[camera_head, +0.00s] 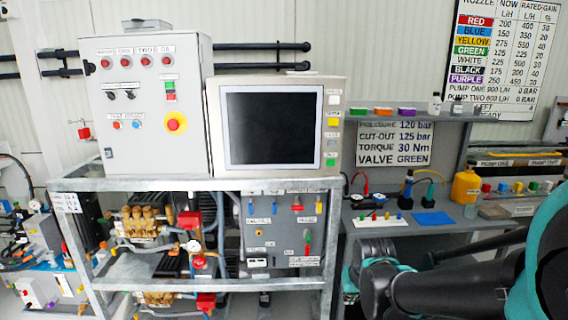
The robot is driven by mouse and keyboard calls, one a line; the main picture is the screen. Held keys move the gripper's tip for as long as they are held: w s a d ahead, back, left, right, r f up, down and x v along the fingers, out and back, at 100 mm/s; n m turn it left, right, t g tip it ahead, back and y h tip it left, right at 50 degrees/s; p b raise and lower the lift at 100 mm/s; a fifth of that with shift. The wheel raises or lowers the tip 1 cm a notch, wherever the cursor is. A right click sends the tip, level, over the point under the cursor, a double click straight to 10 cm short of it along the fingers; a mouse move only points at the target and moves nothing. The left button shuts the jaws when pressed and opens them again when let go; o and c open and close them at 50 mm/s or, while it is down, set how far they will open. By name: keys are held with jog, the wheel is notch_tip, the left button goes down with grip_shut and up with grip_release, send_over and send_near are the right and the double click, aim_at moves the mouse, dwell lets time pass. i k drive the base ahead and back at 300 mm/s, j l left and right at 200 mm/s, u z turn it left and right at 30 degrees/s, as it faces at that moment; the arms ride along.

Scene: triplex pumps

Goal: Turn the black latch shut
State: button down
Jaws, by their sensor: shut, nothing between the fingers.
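I cannot single out the black latch with certainty. The grey control cabinet (143,140) at upper left carries two small black switch knobs, a left one (112,96) and a right one (130,95); their settings are too small to read. The valve panel (285,235) below the screen carries small coloured handles and a white plate with a dark part (257,263), too small to make out. My black and teal arm fills the lower right, folded in front of the bench. My gripper does not show in this view.
A metal frame (130,184) holds the cabinet, the screen (268,127) and brass pumps (143,220). At right, a grey bench (455,222) holds a yellow bottle (465,186), a blue mat (433,218) and coloured leads. A shelf above it carries small coloured boxes.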

aim_at(86, 66)
jog(key=i+j+u, duration=0.35)
jog(key=j, duration=0.35)
jog(key=i+j+u, duration=0.75)
jog(key=i+j, duration=0.2)
